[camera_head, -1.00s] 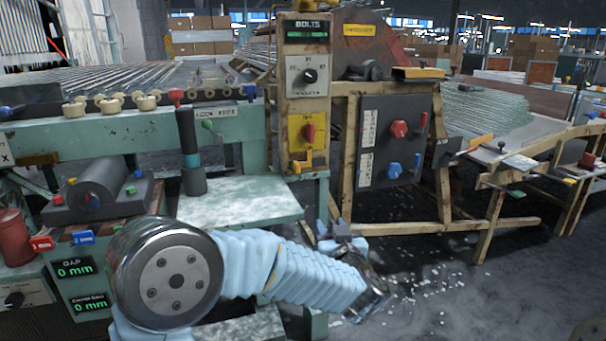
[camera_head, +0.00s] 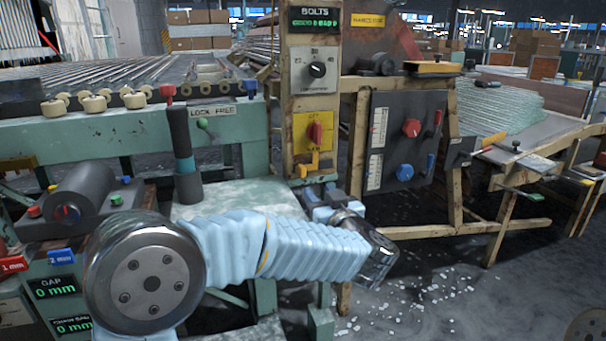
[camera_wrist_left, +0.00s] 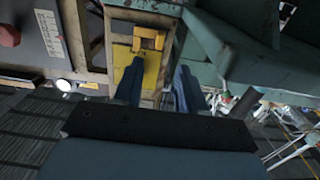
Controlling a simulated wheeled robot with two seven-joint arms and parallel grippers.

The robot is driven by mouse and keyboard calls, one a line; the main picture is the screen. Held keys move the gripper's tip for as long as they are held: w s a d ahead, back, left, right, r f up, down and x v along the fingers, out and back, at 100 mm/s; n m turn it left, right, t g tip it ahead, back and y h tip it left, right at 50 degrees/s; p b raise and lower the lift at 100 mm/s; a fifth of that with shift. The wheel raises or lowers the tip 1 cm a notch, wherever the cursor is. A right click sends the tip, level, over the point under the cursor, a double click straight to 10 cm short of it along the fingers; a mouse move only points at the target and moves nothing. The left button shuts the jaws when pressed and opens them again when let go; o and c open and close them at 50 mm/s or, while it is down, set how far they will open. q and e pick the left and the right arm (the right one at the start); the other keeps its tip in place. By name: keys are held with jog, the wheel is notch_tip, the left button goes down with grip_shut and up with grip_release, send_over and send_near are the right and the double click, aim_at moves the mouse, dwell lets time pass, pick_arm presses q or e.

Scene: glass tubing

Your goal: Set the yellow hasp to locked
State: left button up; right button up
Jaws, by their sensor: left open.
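The yellow hasp (camera_head: 308,168) sits low on the upright control post, under a red rotary switch (camera_head: 316,133) on a yellow plate (camera_head: 300,125). In the left wrist view the hasp (camera_wrist_left: 148,40) shows as a bright yellow block on the plate, beyond the fingertips. My left gripper (camera_wrist_left: 160,68) is open and empty, its two dark blue fingers pointing towards the plate. The hasp lies ahead and slightly left of the gap, apart from the fingers as far as I can tell. In the head view my left gripper (camera_head: 328,197) is partly hidden by its own wrist, below the hasp.
Left of the post stands a green machine frame (camera_head: 80,140) with rollers and a dark cylinder post (camera_head: 184,150). A grey panel (camera_head: 405,140) with red and blue knobs is to the right. Floor with white shards (camera_head: 420,300) lies open at lower right.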

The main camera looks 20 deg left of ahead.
aim_at(304, 174)
pick_arm(q)
jog(key=x, duration=1.1)
jog(key=shift+a, duration=0.1)
grip_shut()
